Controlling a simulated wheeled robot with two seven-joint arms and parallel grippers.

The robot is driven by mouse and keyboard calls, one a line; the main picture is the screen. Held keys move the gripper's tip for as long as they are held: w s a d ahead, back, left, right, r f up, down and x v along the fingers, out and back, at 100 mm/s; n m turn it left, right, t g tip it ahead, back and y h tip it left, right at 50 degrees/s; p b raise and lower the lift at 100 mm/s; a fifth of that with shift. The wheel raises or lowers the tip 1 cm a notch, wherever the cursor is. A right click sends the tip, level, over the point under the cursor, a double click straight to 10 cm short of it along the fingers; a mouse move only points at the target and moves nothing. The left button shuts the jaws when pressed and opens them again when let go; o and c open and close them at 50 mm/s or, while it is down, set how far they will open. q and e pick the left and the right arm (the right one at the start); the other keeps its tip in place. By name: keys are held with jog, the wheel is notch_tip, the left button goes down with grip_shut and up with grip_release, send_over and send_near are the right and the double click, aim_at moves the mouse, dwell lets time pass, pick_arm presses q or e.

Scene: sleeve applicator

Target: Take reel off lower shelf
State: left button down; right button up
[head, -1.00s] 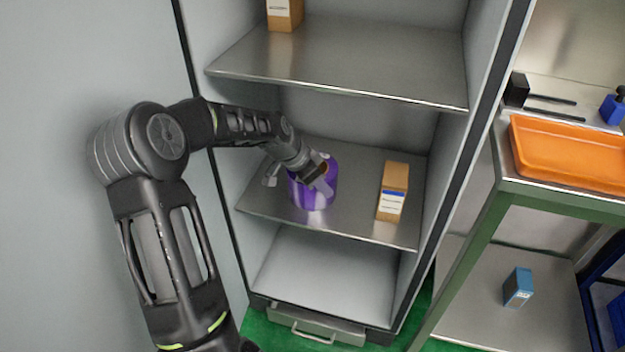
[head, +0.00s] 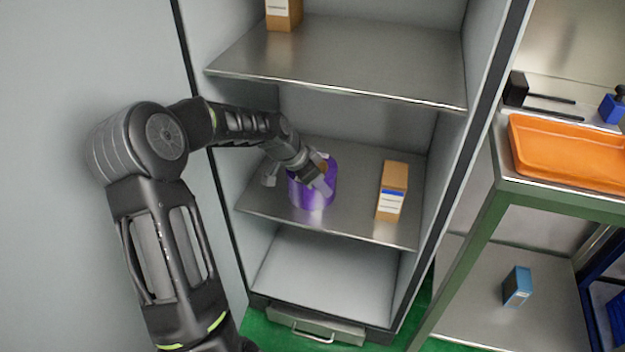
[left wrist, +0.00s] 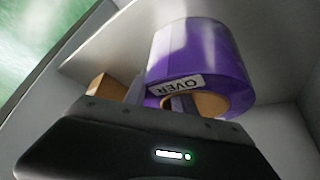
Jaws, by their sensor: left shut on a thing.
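The purple reel (head: 314,193) is at the lower shelf (head: 350,222), on its left half. My left gripper (head: 320,180) reaches in from the left and is shut on the reel at its near upper side. In the left wrist view the reel (left wrist: 205,60) shows a white label reading "OVER" and a brown core, with the fingers (left wrist: 160,103) at its rim. I cannot tell whether the reel touches the shelf or is just above it. My right gripper is not in view.
A brown box (head: 392,190) stands right of the reel on the same shelf. The upper shelf (head: 340,60) is overhead and holds another brown box (head: 284,14). Cabinet walls close in both sides. An orange tray (head: 570,150) lies on the bench at right.

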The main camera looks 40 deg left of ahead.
pick_arm(q)
jog(key=shift+r, duration=0.2)
jog(key=shift+w+r+p, duration=0.1)
jog(key=shift+r+p, duration=0.25)
jog(key=shift+r, duration=1.3)
jog(key=s+d, duration=0.3)
jog(key=s, duration=0.5)
jog(key=s+d, duration=0.3)
jog(key=s, duration=0.5)
jog(key=shift+s+d, duration=0.35)
jog(key=shift+d, duration=0.05)
jog(key=shift+w, duration=0.1)
